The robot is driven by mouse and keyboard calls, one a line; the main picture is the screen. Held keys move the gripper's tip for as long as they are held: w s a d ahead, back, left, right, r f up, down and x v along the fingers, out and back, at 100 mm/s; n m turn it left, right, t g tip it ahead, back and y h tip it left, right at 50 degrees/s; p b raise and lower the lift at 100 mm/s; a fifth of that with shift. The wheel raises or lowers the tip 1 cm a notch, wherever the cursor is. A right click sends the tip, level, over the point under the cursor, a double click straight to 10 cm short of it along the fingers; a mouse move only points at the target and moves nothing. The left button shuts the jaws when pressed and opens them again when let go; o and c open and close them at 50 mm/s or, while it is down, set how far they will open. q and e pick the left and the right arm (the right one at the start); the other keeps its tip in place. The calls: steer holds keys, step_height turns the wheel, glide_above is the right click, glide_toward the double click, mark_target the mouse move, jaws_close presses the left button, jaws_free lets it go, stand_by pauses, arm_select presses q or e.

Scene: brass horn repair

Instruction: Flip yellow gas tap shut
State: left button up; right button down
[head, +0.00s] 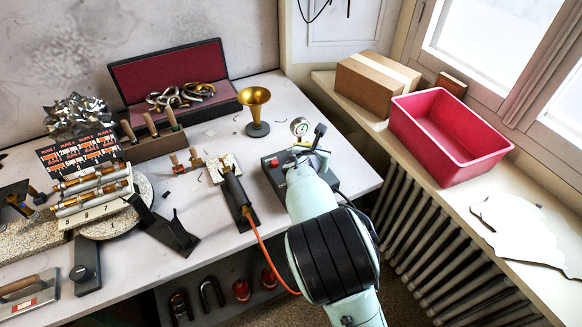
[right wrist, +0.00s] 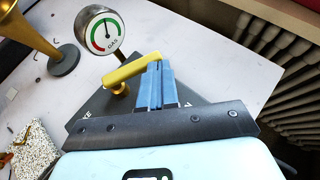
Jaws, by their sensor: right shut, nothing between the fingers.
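The yellow gas tap handle (right wrist: 133,69) shows in the right wrist view, on a yellow stem that rises from a dark base (right wrist: 90,112). The handle lies across the picture, its right end up and close to my fingertips. My right gripper (right wrist: 156,72) is shut and empty, its blue fingers together just right of the handle. I cannot tell whether they touch it. A round gas gauge (right wrist: 101,33) stands behind the tap; it also shows in the head view (head: 299,126). There my right arm and hand hide the tap. My left gripper is not in view.
A brass horn bell (head: 255,104) stands left of the gauge. A dark-handled tool (head: 235,187) with an orange cord lies left of my right arm. A red bin (head: 449,136) and cardboard box (head: 376,82) sit on the sill at right.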

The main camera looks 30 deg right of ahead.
steer(key=shift+d+f+n+t+y, duration=0.15)
steer(key=shift+d+n+t+y, duration=0.15)
steer(key=shift+w+d+n+y+b, duration=0.2)
steer(key=shift+w+n+y+b, duration=0.1)
steer(key=shift+w+n+b, duration=0.25)
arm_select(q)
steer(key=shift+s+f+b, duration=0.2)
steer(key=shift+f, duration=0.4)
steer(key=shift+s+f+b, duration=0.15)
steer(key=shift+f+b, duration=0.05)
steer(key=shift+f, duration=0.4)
arm_select(e)
steer(key=shift+w+d, duration=0.35)
steer(key=shift+d, duration=0.1)
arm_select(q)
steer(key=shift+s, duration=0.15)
